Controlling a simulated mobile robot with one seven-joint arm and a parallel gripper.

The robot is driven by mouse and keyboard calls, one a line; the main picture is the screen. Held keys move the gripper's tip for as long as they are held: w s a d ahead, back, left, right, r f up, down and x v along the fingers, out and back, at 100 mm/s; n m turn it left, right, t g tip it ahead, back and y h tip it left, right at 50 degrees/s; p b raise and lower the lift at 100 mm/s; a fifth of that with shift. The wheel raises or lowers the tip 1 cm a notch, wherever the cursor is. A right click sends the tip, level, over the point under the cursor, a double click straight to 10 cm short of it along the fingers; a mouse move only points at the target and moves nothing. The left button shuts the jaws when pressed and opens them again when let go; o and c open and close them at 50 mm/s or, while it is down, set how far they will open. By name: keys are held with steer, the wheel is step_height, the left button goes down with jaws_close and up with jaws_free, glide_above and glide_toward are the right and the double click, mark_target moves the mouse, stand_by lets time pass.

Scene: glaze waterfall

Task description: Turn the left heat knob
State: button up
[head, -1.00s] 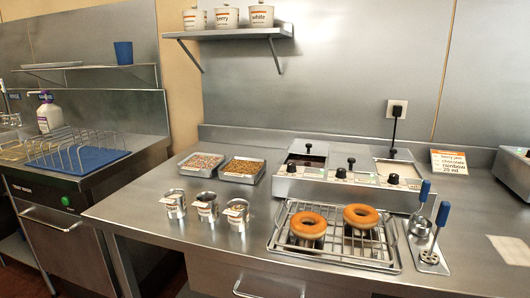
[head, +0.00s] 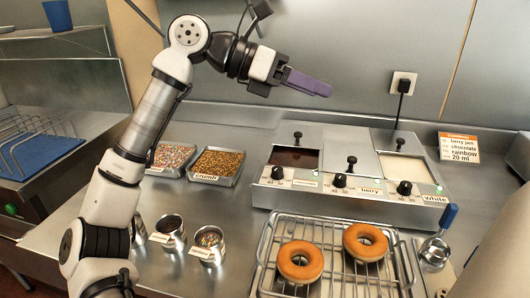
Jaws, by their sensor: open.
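The metal glaze warmer (head: 310,197) stands at the back of the counter with three black heat knobs along its front. The left heat knob (head: 277,173) is under the dark-filled pan (head: 295,159). The middle knob (head: 340,181) and the right knob (head: 404,188) sit beside it, near labels including "berry" and "white". My gripper (head: 308,84), with purple fingers, is open and empty. It is raised in the air, shows above the warmer in the picture, and points right. It is apart from the left knob.
A wire rack (head: 340,255) with two doughnuts (head: 300,261) lies in front of the warmer. Sprinkle trays (head: 215,167) and several metal cups (head: 208,245) stand to the left. A blue-handled tool (head: 449,215) stands at the right. Black lid handles (head: 298,138) rise from the warmer.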

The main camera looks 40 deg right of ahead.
steer(key=w+d+f+n+t+y+p, duration=0.1)
steer(key=w+d+f+t+y, duration=0.35)
steer(key=f, duration=0.25)
steer(key=n+t+y+p, duration=0.1)
steer(key=n+t+y, duration=0.1)
steer(key=t+y, duration=0.3)
glide_above(278, 168)
steer(key=f+g+y, duration=0.1)
step_height(278, 168, down, 13)
steer(key=shift+a+f+p, duration=0.1)
steer(key=shift+f+p, duration=0.1)
steer(key=shift+p, duration=0.55)
steer(key=shift+c, duration=0.2)
steer(key=c, duration=0.9)
